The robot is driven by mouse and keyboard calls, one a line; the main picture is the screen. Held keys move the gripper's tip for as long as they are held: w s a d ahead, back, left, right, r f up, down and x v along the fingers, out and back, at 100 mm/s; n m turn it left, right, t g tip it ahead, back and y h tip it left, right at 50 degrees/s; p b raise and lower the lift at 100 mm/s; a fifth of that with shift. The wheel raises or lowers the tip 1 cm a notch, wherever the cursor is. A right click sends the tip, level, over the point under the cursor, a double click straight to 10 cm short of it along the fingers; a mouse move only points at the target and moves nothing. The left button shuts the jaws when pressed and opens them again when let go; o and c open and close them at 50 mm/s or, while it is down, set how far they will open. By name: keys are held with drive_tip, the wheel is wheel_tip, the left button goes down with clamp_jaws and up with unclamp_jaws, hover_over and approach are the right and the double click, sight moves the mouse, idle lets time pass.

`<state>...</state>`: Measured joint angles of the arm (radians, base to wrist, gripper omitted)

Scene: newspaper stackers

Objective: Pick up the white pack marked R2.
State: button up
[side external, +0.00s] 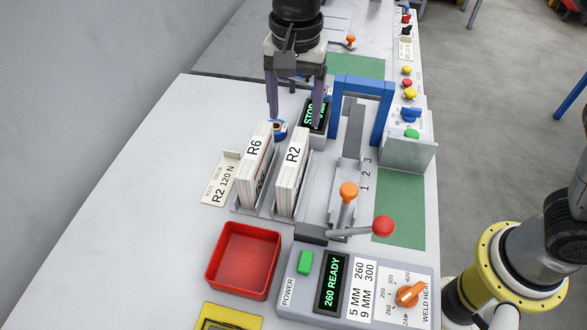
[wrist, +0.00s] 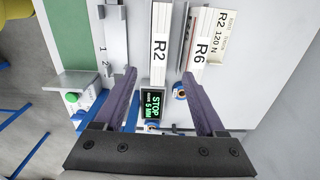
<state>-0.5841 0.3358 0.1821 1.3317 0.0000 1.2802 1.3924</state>
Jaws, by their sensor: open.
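The white pack marked R2 (side external: 291,172) stands upright in a grey holder, just right of a matching white pack marked R6 (side external: 254,165). In the wrist view the R2 pack (wrist: 160,42) lies ahead between the fingers, nearer the left one, and the R6 pack (wrist: 201,44) is to its right. My gripper (side external: 295,118) is open and empty, above and behind the packs in the side view. In the wrist view its two purple fingers (wrist: 165,103) are spread wide. I see no contact with either pack.
A black STOP display (side external: 316,115) is close to the gripper. A red tray (side external: 243,260) is in front.

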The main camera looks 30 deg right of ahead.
sight(293, 155)
drive_tip(key=f, duration=0.7)
drive_tip(key=shift+s+a+f, duration=0.35)
drive_tip(key=shift+f, duration=0.05)
drive_tip(key=shift+d+f, duration=0.1)
drive_tip(key=shift+f, duration=3.15)
clamp_jaws()
